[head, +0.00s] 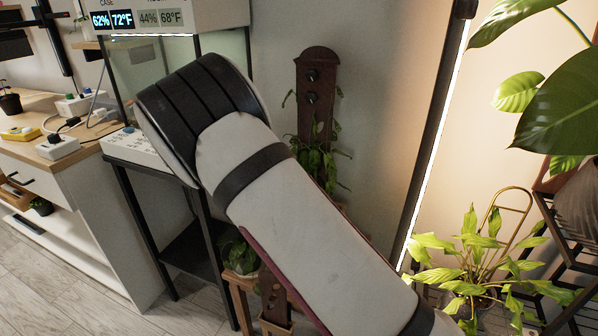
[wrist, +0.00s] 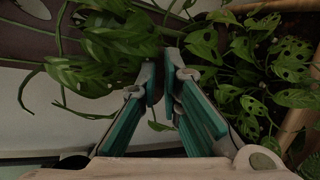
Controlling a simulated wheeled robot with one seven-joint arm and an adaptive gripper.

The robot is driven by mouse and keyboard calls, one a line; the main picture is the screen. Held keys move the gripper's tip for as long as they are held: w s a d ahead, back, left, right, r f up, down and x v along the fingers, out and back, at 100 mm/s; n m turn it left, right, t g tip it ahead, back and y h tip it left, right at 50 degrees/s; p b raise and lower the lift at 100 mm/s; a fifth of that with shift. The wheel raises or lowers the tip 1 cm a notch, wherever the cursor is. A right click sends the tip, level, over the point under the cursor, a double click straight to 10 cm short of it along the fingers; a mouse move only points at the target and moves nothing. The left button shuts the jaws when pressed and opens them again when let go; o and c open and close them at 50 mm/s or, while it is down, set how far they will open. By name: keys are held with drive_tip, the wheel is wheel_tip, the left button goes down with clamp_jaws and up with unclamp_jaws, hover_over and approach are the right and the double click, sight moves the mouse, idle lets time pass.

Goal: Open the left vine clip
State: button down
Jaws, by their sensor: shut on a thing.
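My gripper (wrist: 160,77) shows in the wrist view, its two teal-padded fingers close together with a narrow gap at the tips. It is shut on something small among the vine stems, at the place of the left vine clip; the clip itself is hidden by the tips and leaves. The vine (wrist: 95,55) has broad green leaves left of and beyond the fingers, with thin stems running down the left. In the head view, a dark wooden plank (head: 318,75) with round black knobs rises behind my arm, vine leaves (head: 318,160) on it. My arm hides the gripper there.
Holed leaves (wrist: 270,70) crowd the right of the fingers, near a wooden bar (wrist: 290,5). In the head view, a lit lamp pole (head: 435,140) and leafy plants (head: 480,255) stand right of my arm. A glass case (head: 125,60) on a black stand is at the left.

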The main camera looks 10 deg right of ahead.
drive_tip(key=shift+m+g, duration=0.4)
drive_tip(key=shift+w+a, duration=0.35)
drive_tip(key=shift+a, duration=0.3)
drive_tip(key=shift+w+a, duration=0.3)
drive_tip(key=shift+a, duration=0.35)
drive_tip(key=shift+w+a, duration=0.35)
drive_tip(key=shift+a, duration=0.3)
drive_tip(key=c, duration=2.2)
unclamp_jaws()
drive_tip(key=shift+w+a+f, duration=0.1)
drive_tip(key=shift+w, duration=0.05)
drive_tip(key=shift+o, duration=0.8)
drive_tip(key=shift+d+h, duration=0.3)
drive_tip(key=shift+h, duration=0.1)
drive_tip(key=shift+d, duration=0.15)
